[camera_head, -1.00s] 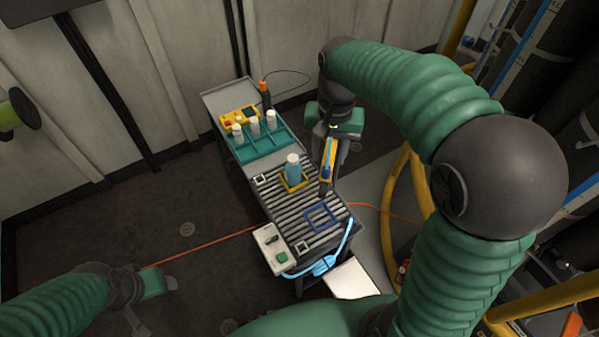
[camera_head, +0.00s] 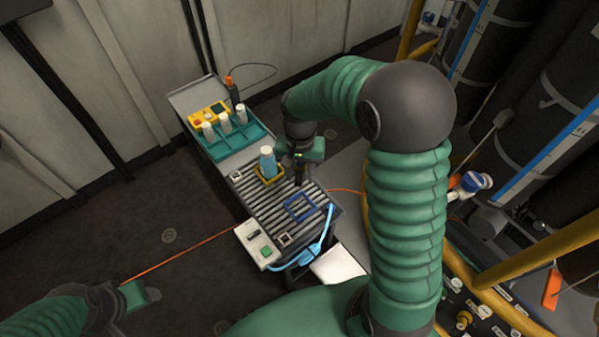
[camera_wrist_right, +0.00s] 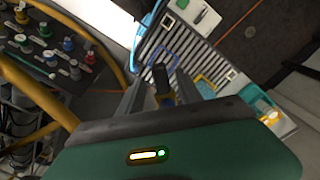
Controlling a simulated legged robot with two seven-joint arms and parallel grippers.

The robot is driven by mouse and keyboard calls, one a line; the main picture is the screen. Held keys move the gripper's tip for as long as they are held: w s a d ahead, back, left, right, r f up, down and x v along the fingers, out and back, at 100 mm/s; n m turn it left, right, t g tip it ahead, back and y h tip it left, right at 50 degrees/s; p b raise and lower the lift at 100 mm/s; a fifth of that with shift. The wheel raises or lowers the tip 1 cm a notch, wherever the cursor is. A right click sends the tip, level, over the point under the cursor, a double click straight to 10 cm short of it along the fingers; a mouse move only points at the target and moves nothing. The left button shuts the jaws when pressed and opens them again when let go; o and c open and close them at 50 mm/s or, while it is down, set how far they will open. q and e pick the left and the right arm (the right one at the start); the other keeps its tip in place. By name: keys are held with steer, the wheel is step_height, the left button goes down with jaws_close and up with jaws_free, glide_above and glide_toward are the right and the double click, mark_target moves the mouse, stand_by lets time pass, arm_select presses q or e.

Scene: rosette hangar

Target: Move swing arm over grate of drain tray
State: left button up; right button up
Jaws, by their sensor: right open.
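The drain tray's slatted grate (camera_head: 272,208) lies on the bench in front of me; it also shows in the wrist view (camera_wrist_right: 200,50). A blue square frame (camera_head: 299,207) lies on its near part. My right gripper (camera_head: 299,180) is over the grate's right edge, open, pointing down. In the right wrist view, a dark bar with a blue part (camera_wrist_right: 161,80), seemingly the swing arm, shows between its spread fingers (camera_wrist_right: 160,87); contact cannot be told. In the head view my gripper hides most of it. My left gripper (camera_head: 135,295) is low at the left, away from the bench.
A blue bottle (camera_head: 268,160) stands in a yellow square frame on the grate. Behind are a teal rack (camera_head: 236,140) with white bottles and a yellow box (camera_head: 208,114). A white switch box (camera_head: 257,245) is at the front left. A yellow rail (camera_head: 540,255) is at right.

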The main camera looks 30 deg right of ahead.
steer(key=shift+a, duration=0.15)
steer(key=shift+c, duration=0.4)
jaws_close()
stand_by(0.9)
